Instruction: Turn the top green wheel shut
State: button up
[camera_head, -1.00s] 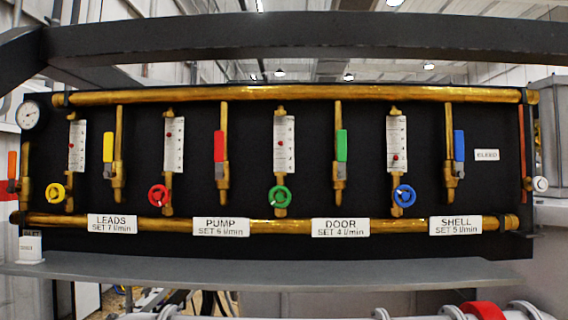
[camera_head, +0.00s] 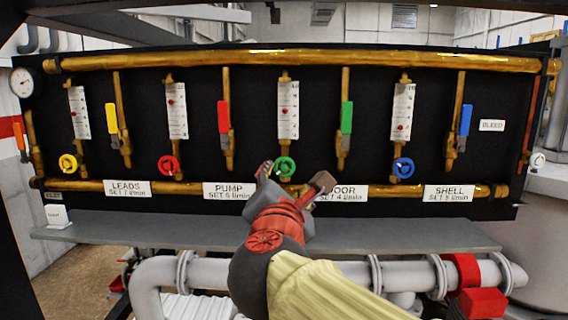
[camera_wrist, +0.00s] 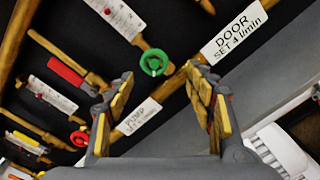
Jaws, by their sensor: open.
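The green wheel (camera_head: 284,166) is a small round handwheel low on the pipe under the third white gauge (camera_head: 288,110), above the lower brass pipe. It is the only green wheel I see. My gripper (camera_head: 293,180) is open and empty, in front of the panel just below the wheel, with one finger left and one right of it. In the wrist view the green wheel (camera_wrist: 154,62) shows whole, beyond and between the open fingertips (camera_wrist: 158,80), not visibly touching them.
Yellow (camera_head: 68,163), red (camera_head: 168,165) and blue (camera_head: 403,167) wheels sit in the same row. A green lever (camera_head: 346,117) hangs to the right of the green wheel. A grey shelf (camera_head: 150,233) runs below the panel; a DOOR label (camera_head: 360,192) is close to my right finger.

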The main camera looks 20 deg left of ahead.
aim_at(284, 167)
jog(key=shift+n, duration=0.3)
jog(key=x, duration=0.2)
jog(key=p+x, duration=0.1)
jog(key=x, duration=0.2)
jog(key=r+x, duration=0.1)
jog(key=x, duration=0.2)
jog(key=shift+a, duration=0.15)
jog(key=shift+s, duration=0.1)
jog(key=shift+c, duration=1.3)
jog(key=c, duration=0.9)
